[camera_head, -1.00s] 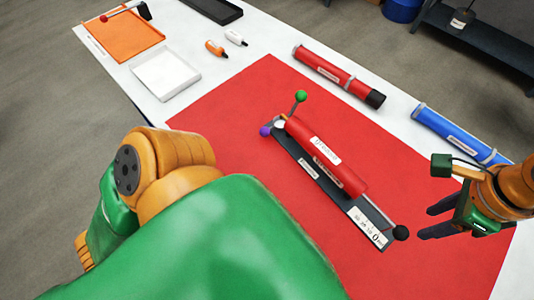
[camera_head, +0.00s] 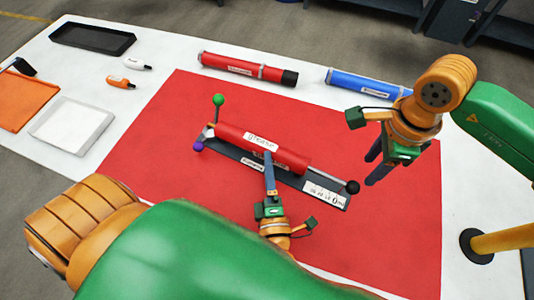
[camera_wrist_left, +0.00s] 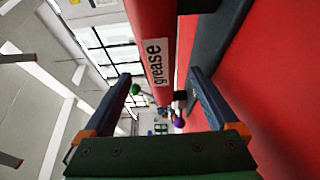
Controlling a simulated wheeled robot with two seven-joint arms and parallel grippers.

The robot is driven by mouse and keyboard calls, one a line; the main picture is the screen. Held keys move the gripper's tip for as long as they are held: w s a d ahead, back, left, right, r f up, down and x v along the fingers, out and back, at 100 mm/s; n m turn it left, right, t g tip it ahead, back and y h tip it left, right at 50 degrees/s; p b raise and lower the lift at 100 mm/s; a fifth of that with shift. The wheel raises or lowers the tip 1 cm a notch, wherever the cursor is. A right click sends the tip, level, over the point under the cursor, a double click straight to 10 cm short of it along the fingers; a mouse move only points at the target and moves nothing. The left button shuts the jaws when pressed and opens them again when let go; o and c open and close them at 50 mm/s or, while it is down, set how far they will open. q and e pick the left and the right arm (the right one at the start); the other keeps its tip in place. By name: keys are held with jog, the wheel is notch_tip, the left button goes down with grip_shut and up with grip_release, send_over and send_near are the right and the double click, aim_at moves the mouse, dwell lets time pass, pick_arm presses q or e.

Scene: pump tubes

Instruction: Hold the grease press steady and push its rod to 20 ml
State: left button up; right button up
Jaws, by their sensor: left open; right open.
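The grease press is a red tube (camera_head: 240,137) labelled "grease" on a dark base (camera_head: 232,153), lying on the red mat (camera_head: 150,150). It has a green ball (camera_head: 218,100) and a purple ball (camera_head: 198,146) at its left end, and a black ball (camera_head: 352,187) at its right end beside a white scale label (camera_head: 323,195). My left gripper (camera_head: 268,165) is open, its fingers reaching the tube's near side. In the left wrist view the tube (camera_wrist_left: 152,30) shows between the open fingers, with no visible grip. My right gripper (camera_head: 373,165) is open and empty, just above and right of the black ball.
A red tube with a black cap (camera_head: 230,67) and a blue tube (camera_head: 355,82) lie behind the mat. A white tray (camera_head: 72,125), an orange tray (camera_head: 22,102), a black tray (camera_head: 92,40) and two small bottles (camera_head: 120,81) are at the left. The mat's left part is clear.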

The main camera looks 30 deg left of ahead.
aim_at(265, 149)
pick_arm(q)
jog(key=x, duration=0.6)
jog(key=shift+w+a, duration=0.15)
jog(key=shift+a, duration=0.05)
grip_shut()
pick_arm(e)
jog(key=shift+o, duration=0.4)
jog(key=o, duration=0.3)
jog(key=shift+s+a+f+m, duration=0.1)
jog(key=shift+f+m, duration=0.75)
jog(key=shift+m, duration=0.35)
jog(key=shift+f+m, duration=0.25)
jog(key=shift+m, duration=0.05)
notch_tip(265, 149, down, 10)
jog(key=shift+r, duration=0.1)
grip_shut()
